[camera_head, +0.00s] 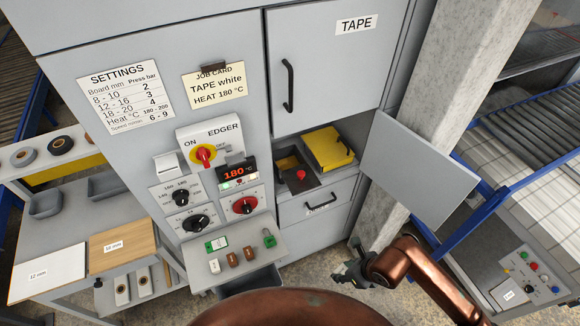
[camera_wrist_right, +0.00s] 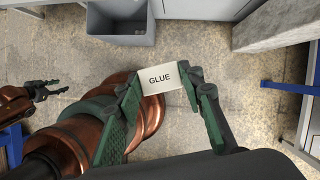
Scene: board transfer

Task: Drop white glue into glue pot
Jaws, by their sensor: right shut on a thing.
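A white block lettered GLUE (camera_wrist_right: 160,76) sits between the green fingertips of my right gripper (camera_head: 353,270), which is shut on it in the wrist view. The block is held above the floor and cannot be made out in the head view. In the head view, my right gripper is low, in front of and below the open compartment. A dark box with a red knob (camera_head: 300,174) stands in that compartment beside a yellow lid-like part (camera_head: 328,148); I cannot tell for certain that it is the glue pot. My left gripper (camera_wrist_right: 45,89) shows at the wrist view's left, fingers apart.
An open grey door (camera_head: 420,165) juts out right of the compartment, near a concrete pillar (camera_head: 438,110). A closed TAPE cupboard (camera_head: 325,65) is above. A small shelf (camera_head: 205,275) holds several small green and brown pieces. A grey bin (camera_wrist_right: 120,22) stands on the floor.

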